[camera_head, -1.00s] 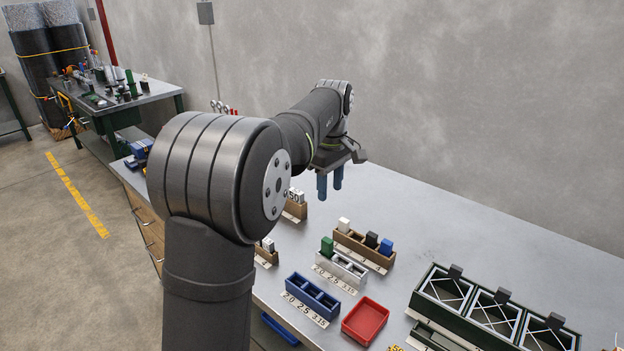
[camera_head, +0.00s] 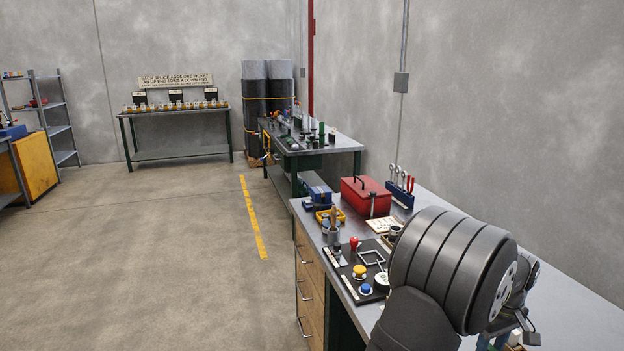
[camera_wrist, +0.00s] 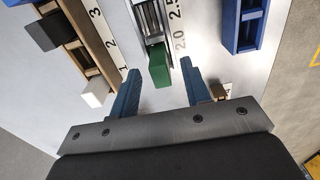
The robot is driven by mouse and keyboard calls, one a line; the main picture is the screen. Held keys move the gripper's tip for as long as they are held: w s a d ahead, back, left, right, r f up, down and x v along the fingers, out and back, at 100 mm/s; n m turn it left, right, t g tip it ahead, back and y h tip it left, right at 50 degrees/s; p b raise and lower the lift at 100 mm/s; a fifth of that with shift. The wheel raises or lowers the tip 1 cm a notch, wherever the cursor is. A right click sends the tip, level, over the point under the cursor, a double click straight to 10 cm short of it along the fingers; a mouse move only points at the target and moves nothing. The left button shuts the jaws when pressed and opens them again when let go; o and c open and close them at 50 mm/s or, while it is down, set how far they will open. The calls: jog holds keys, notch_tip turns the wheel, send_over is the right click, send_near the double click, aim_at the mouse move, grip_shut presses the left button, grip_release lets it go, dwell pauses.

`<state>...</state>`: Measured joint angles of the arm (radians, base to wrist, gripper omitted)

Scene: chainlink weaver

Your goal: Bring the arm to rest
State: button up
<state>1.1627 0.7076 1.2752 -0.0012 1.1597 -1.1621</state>
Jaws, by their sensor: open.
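My gripper (camera_wrist: 160,69) is open, with its two blue fingers apart and nothing between their tips. In the wrist view it hangs above the bench, pointing toward a white rack (camera_wrist: 143,14) with a green block (camera_wrist: 159,66) at its near end. The block shows between the fingers in the picture, but I cannot tell the height gap. In the head view my gripper shows only partly at the bottom right, behind my large dark arm joint. The blue fingers (camera_head: 491,342) are cut off by the frame's lower edge.
A wooden rack (camera_wrist: 83,50) with a white and a black block lies left, and a blue rack (camera_wrist: 242,25) right. On the bench stand a red toolbox (camera_head: 366,195), a dark tray (camera_head: 346,281) with small parts and a tool stand (camera_head: 399,198). Open floor lies left.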

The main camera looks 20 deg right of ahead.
jog(key=shift+r, duration=0.25)
jog(key=shift+f, duration=0.1)
dwell(0.3)
notch_tip(320, 180, up, 16)
notch_tip(320, 180, down, 17)
jog(key=shift+r, duration=0.1)
notch_tip(320, 180, up, 7)
jog(key=shift+r, duration=0.1)
jog(key=w+a+f, duration=0.1)
jog(key=w+a, duration=0.4)
jog(key=w, duration=0.3)
jog(key=w+a+f, duration=0.1)
jog(key=w+a, duration=0.4)
jog(key=w, duration=0.3)
jog(key=w+a+f, duration=0.4)
jog(key=a+f, duration=0.1)
jog(key=a, duration=0.5)
jog(key=w+a+f, duration=0.3)
jog(key=a+f, duration=0.2)
jog(key=a, duration=0.5)
jog(key=w+a+f, duration=0.4)
jog(key=a+f, duration=0.1)
jog(key=a, duration=0.5)
jog(key=shift+w+a, duration=0.3)
jog(key=shift+w, duration=0.05)
